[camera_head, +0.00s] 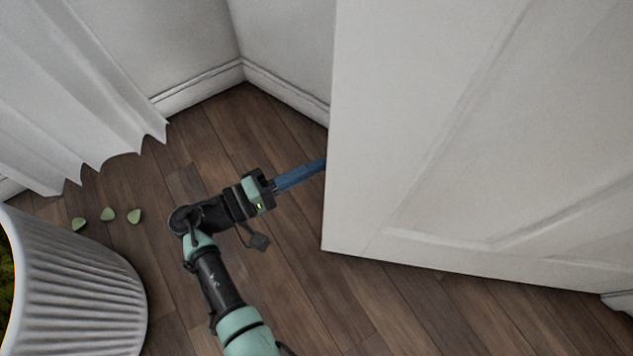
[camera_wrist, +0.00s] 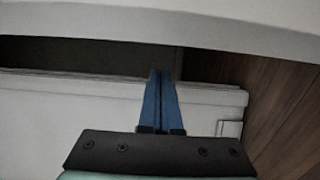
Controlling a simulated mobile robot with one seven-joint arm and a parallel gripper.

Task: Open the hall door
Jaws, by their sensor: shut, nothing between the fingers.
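The hall door (camera_head: 440,130) is a white panelled door on the right in the head view. It stands out from the wall at an angle, with its free edge near the middle of the picture. My gripper (camera_head: 322,163) reaches from the left to that edge, and its blue fingertips pass out of sight behind the door. In the wrist view my gripper (camera_wrist: 160,75) is shut, with its two blue fingers together and nothing between them. I cannot tell whether the fingers touch the door. No handle shows.
A white ribbed planter (camera_head: 85,290) stands at the lower left. Several green leaves (camera_head: 107,214) lie on the wooden floor (camera_head: 280,290) near it. A white curtain (camera_head: 80,90) hangs at the upper left. White walls with a baseboard (camera_head: 290,95) meet in a corner behind my gripper.

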